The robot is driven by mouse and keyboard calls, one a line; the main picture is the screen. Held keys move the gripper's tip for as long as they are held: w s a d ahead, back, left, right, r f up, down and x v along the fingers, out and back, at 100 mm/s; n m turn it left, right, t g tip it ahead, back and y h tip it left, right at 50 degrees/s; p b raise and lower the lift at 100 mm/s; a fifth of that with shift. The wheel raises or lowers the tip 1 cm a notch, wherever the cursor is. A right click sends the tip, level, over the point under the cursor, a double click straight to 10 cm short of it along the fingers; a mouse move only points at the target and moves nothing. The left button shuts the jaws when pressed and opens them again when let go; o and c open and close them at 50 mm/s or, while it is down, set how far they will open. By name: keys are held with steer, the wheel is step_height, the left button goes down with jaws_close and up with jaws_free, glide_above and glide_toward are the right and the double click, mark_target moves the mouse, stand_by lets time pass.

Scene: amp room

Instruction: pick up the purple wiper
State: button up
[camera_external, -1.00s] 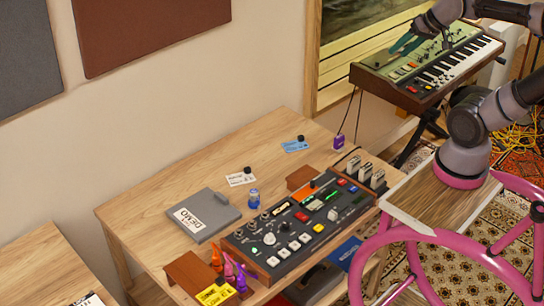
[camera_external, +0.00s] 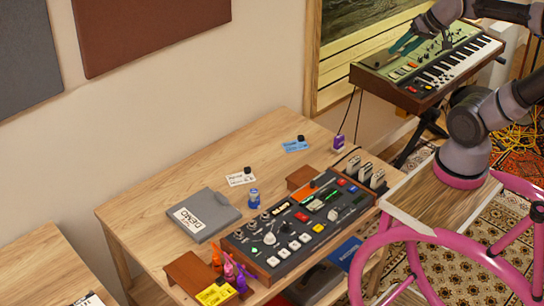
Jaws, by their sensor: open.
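A purple item (camera_external: 241,279), which may be the wiper, stands in a small cluster at the front edge of the desk. It is next to a pink one (camera_external: 229,269) and an orange one (camera_external: 217,262). Their exact shapes are too small to tell. My gripper (camera_external: 399,47), with teal fingers, is at the upper right, above or in front of the green-panelled keyboard. It is open, appears empty and is far from the cluster.
A grey mixer-like console (camera_external: 298,225) stands right beside the cluster, with a brown stand (camera_external: 190,271) on its left. A yellow labelled item (camera_external: 215,294) lies in front. A grey DEMO box (camera_external: 203,214) lies behind. A keyboard (camera_external: 430,68) stands at upper right.

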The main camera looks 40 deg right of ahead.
stand_by(0.4)
steer(key=o, duration=0.6)
